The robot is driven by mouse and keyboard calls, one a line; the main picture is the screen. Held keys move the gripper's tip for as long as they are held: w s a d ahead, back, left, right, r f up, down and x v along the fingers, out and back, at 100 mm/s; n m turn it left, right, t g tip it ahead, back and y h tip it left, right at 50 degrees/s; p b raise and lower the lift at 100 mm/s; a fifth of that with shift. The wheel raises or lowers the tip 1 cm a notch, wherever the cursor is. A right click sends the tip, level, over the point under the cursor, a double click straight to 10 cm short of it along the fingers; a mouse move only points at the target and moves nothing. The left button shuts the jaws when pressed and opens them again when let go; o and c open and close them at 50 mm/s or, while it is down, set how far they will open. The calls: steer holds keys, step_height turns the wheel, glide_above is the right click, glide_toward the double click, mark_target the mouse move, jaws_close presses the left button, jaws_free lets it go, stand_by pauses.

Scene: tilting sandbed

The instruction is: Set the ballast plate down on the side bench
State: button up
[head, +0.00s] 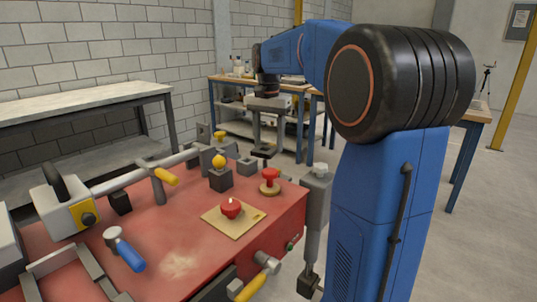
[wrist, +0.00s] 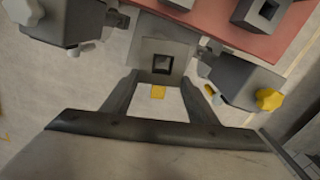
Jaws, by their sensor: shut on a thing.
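My gripper (head: 268,140) hangs fingers-down past the far edge of the red sandbed table. The wrist view shows its two fingers (wrist: 160,92) shut on a grey square plate with a square hole, which I take to be the ballast plate (wrist: 182,55). In the head view the plate (head: 263,152) is a small dark shape at the fingertips. A bench with a pale top (head: 70,104) stands at the left wall, and a wood-topped bench (head: 225,79) stands at the back. I cannot tell which is the side bench.
The red table (head: 170,225) carries a red knob on a tan plate (head: 231,210), a yellow-knobbed block (head: 219,176) and several other fittings. A yellow star knob (wrist: 270,98) on a grey bracket lies right of my fingers. The left bench top looks clear; the back bench holds bottles.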

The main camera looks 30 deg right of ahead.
mark_target(269, 146)
step_height(269, 146, up, 9)
stand_by(1.5)
steer(key=shift+r, duration=0.1)
